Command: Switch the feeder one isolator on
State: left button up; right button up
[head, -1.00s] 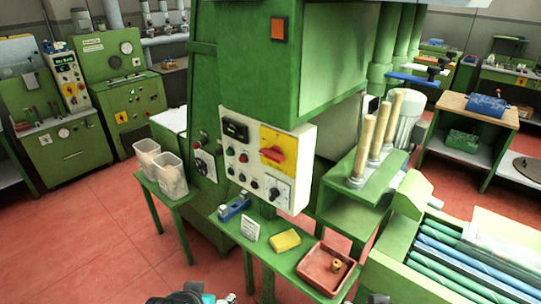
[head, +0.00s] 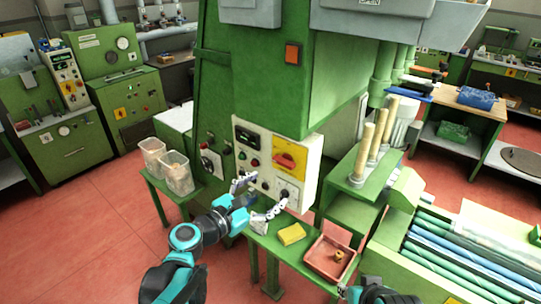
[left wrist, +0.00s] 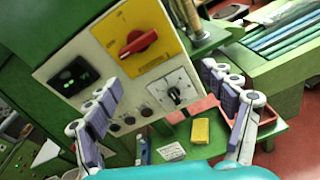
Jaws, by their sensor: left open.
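The control panel (head: 243,134) on the green machine carries a yellow plate with a red rotary handle (head: 285,160). In the left wrist view the red handle (left wrist: 138,43) lies roughly along the panel's horizontal. Below it is a black selector knob on a pale dial plate (left wrist: 174,95). I cannot read which is feeder one. My left gripper (head: 269,190) is open and empty in front of the panel's lower part. In the left wrist view its fingers (left wrist: 160,77) stand wide apart, with the panel beyond them. Only part of my right arm shows at the bottom edge.
Below the panel, a green shelf holds a yellow block (head: 291,234) and a red tray (head: 318,262) with a small cork-coloured piece. Clear bins (head: 176,174) stand on a side table at left.

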aim_at(281, 164)
pick_arm(q)
jog(key=w+d+n, duration=0.1)
jog(key=w, duration=0.1)
jog(key=w+d+r+n+t, duration=0.1)
jog(key=w, duration=0.2)
jog(key=w+d+r+n, duration=0.1)
jog(key=w+n, duration=0.1)
jog(key=w, duration=0.1)
jog(key=shift+d+r+t+b, duration=0.25)
jog(key=shift+t+b, duration=0.05)
jog(key=shift+c, duration=0.3)
jog(key=c, duration=1.1)
